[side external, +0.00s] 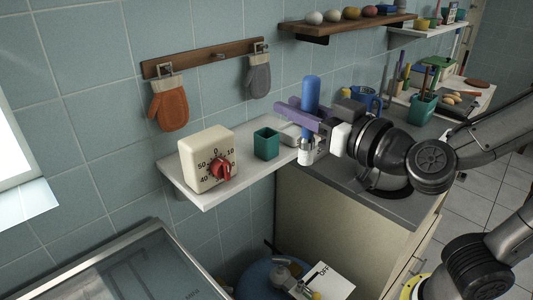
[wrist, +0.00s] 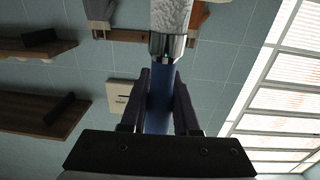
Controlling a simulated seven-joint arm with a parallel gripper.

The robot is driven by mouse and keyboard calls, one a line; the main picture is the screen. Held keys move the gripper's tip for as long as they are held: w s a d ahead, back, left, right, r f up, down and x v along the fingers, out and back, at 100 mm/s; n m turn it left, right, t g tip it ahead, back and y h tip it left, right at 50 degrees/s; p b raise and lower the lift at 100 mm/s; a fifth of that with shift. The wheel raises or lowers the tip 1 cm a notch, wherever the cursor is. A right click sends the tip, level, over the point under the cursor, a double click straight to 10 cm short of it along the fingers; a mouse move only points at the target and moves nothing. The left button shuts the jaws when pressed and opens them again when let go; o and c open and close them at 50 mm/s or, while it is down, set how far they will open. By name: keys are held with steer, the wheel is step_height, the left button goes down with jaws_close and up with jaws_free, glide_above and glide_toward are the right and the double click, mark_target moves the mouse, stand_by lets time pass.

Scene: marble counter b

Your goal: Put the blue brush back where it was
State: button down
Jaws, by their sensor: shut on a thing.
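The blue brush (side external: 311,92) is upright in the side view, blue handle up. In the wrist view its blue handle (wrist: 158,105) runs between the fingers to a metal collar and whitish bristles. My gripper (side external: 302,114) has purplish fingers and is shut on the handle; it also shows in the wrist view (wrist: 160,95). The gripper is at the right end of the white wall shelf (side external: 218,194). A teal square cup (side external: 266,144) stands on that shelf, left of the brush. I cannot tell whether the brush's lower end touches anything.
A cream timer (side external: 207,158) with a red knob stands left on the shelf. Oven mitts (side external: 169,103) hang from a wooden rail above. Another teal cup (side external: 421,108) with utensils and a blue mug (side external: 367,98) stand on the counter behind my wrist.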

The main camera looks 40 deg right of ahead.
steer(key=w+r, duration=0.6)
steer(key=w+d+f, duration=0.3)
steer(key=w+d, duration=0.7)
steer(key=w, duration=0.4)
steer(key=shift+y, duration=0.3)
steer(key=shift+s+a+f, duration=0.15)
steer(key=shift+f, duration=3.5)
steer(key=shift+s+a+f, duration=0.1)
steer(key=shift+f, duration=3.55)
steer(key=shift+f, duration=0.15)
steer(key=c, duration=0.7)
jaws_free()
steer(key=shift+f, duration=0.1)
steer(key=shift+o, duration=0.2)
